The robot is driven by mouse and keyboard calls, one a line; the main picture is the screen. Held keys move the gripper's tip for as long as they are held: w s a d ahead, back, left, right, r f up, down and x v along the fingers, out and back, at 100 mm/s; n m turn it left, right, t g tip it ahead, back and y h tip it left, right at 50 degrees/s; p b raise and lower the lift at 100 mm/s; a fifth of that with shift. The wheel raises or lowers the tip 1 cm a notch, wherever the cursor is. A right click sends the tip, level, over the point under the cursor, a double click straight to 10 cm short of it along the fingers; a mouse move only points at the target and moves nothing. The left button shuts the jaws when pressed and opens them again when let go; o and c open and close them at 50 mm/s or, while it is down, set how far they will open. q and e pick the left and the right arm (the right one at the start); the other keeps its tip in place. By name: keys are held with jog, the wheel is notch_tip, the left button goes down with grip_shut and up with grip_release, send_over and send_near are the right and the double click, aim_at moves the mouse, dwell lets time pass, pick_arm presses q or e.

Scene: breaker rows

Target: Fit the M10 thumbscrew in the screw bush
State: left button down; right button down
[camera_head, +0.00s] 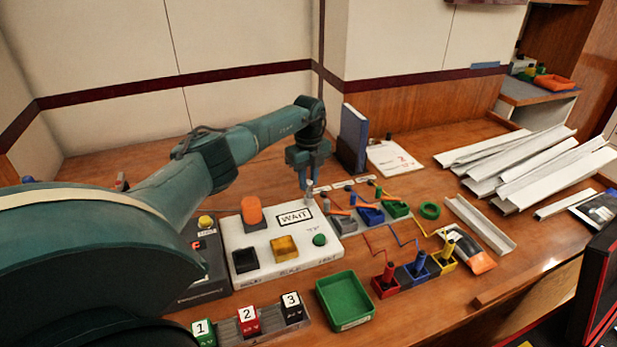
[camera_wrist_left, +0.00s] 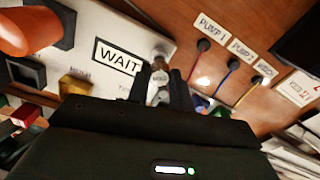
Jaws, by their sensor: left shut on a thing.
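My left gripper (camera_head: 309,186) points down at the back right edge of the white WAIT panel (camera_head: 262,262). In the left wrist view its fingers (camera_wrist_left: 162,92) are shut on a small grey metal piece, which looks like the thumbscrew (camera_wrist_left: 161,76). Another round grey metal part (camera_wrist_left: 160,52) shows just beyond the fingertips at the panel's edge; it may be the screw bush. The two look close together in that view, and I cannot tell whether they touch. The fingers hide part of the held piece. My right gripper is not in view.
The panel carries an orange knob (camera_head: 252,210), a yellow button (camera_head: 284,247) and a green button (camera_head: 320,240). Coloured breakers and cables (camera_head: 370,214) lie close to the right. A green tray (camera_head: 345,299) stands in front. White trunking lengths (camera_head: 530,165) lie at the right.

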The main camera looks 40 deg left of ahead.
aim_at(308, 182)
pick_arm(q)
jog(key=shift+f+b, duration=0.5)
jog(key=shift+f, duration=0.5)
jog(key=c, duration=1.2)
grip_release()
jog(key=shift+o, duration=0.2)
jog(key=shift+r, duration=0.15)
notch_tip(308, 182, up, 13)
